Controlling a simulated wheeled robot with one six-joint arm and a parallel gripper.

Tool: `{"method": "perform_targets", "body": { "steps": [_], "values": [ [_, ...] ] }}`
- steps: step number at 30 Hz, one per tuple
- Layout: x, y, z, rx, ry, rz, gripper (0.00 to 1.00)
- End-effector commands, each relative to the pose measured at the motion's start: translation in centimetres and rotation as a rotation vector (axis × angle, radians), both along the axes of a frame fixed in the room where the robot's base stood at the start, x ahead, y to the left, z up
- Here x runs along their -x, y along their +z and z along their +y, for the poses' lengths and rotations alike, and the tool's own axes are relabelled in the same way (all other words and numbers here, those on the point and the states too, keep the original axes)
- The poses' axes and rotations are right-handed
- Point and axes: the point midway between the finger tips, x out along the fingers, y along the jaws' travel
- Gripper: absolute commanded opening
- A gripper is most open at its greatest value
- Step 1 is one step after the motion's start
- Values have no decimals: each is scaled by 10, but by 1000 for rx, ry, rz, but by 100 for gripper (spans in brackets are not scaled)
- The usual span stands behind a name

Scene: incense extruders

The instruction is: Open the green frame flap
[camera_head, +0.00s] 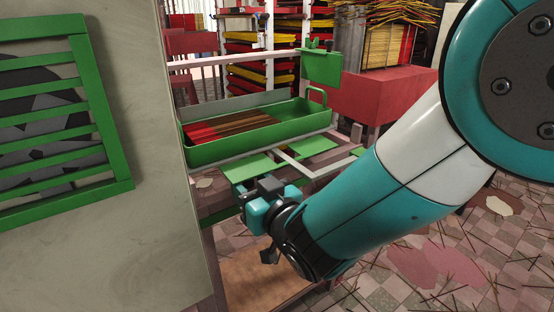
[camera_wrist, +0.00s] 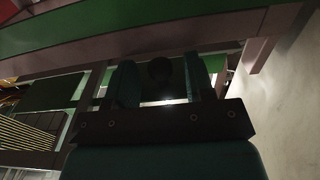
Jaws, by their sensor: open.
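Flat green panels (camera_head: 252,168) lie just below the rim of a long green tray (camera_head: 240,146), joined to pale bars. I cannot tell which green part is the flap. My gripper (camera_head: 262,196) is at the front edge of the near panel, below the tray, seemingly close to the panel; contact cannot be told. In the dark wrist view, my gripper (camera_wrist: 162,78) shows two teal fingers apart with a dark round shape between or behind them. A green band (camera_wrist: 130,32) crosses above them. Nothing is clearly held.
The tray holds red and brown sticks (camera_head: 235,130). A pale wall (camera_head: 160,180) with a green slatted frame (camera_head: 122,165) stands close on the left. Red stands and stacked racks (camera_head: 380,92) are behind. Sticks litter the tiled floor (camera_head: 400,265) at right.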

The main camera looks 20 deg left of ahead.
Motion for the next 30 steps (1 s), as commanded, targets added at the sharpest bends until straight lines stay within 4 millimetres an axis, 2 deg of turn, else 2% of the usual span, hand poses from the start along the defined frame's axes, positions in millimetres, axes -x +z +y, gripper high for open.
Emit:
{"method": "perform_targets", "body": {
  "steps": [6,14,20,30],
  "values": [
    [-10,-1,12,1,2,1,48],
    [-10,-1,12,1,2,1,48],
    [-10,-1,12,1,2,1,3],
    [-9,11,10,66,1,57,1]
  ]
}}
